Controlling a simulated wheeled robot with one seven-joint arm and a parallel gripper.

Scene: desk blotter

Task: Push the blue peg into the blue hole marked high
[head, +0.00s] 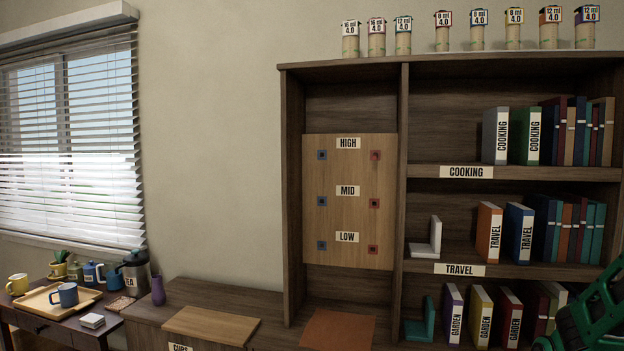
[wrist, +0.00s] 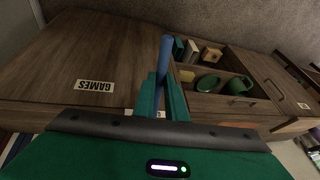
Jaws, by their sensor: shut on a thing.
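A blue peg (wrist: 165,54) stands out beyond the green fingertips of my gripper (wrist: 161,88) in the wrist view. My gripper is shut on the peg. In the head view, a wooden board (head: 349,230) stands in the left bay of the bookcase. The blue hole marked high (head: 322,155) is at its upper left, beside the HIGH label (head: 348,143). The peg is not visible in the head view, and the board is not visible in the wrist view. A green part of my arm shows at the head view's lower right, well away from the board.
Blue and red holes sit in rows marked MID (head: 347,191) and LOW (head: 346,237). A divider (head: 402,180) separates the board from the book shelves. The wrist view shows a GAMES cabinet front (wrist: 60,65) and an open drawer (wrist: 225,104) holding a green mug (wrist: 237,86).

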